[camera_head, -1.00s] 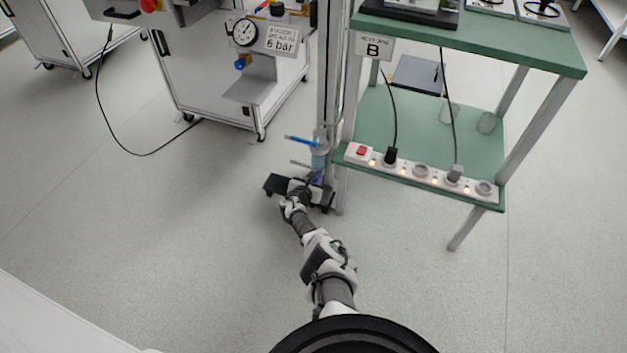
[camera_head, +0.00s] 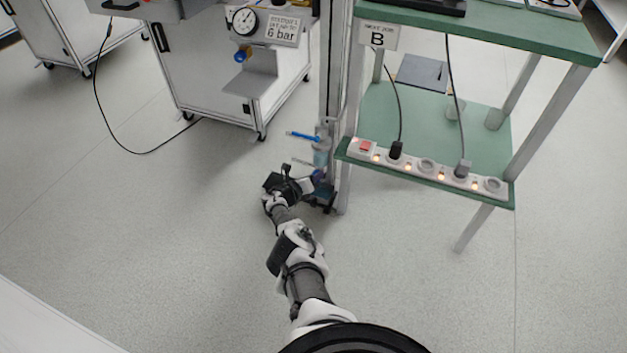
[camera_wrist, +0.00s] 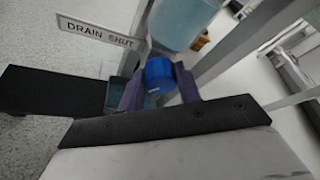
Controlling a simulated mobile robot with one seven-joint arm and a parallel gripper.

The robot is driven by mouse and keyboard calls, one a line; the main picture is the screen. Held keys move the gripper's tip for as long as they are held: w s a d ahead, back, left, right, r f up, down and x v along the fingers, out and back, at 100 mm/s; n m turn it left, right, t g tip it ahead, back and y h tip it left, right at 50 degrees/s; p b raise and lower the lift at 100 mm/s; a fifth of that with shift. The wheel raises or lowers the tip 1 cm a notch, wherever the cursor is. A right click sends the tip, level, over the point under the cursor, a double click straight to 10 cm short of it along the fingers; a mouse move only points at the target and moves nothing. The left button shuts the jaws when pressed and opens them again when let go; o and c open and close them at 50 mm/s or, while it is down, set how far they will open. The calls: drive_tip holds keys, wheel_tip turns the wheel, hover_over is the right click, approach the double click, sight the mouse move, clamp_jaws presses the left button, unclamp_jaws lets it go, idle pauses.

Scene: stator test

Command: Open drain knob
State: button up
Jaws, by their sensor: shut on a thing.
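The blue drain knob (camera_wrist: 159,74) shows in the wrist view, below a pale blue translucent bowl (camera_wrist: 183,22). My gripper (camera_wrist: 160,88) has its two purple-grey fingers on either side of the knob and is shut on it. A label reading "DRAIN SHUT" (camera_wrist: 98,33) stands left of the knob. In the head view my gripper (camera_head: 314,183) is low at the foot of the upright post, just under the bluish filter unit (camera_head: 321,157). The knob is small and mostly hidden there by my gripper.
A blue lever (camera_head: 302,136) sticks out left above the bowl. A green-shelved rack (camera_head: 432,130) with a power strip (camera_head: 425,171) stands right of the post. A white cabinet (camera_head: 200,75) with a pressure gauge (camera_head: 245,21) stands behind left.

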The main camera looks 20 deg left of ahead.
idle(0.4)
drive_tip(key=o, duration=1)
drive_tip(key=p+v, duration=1)
drive_tip(key=v, duration=0.3)
drive_tip(key=shift+s+a+p, duration=0.15)
drive_tip(key=shift+s+p, duration=0.2)
drive_tip(key=shift+p, duration=0.05)
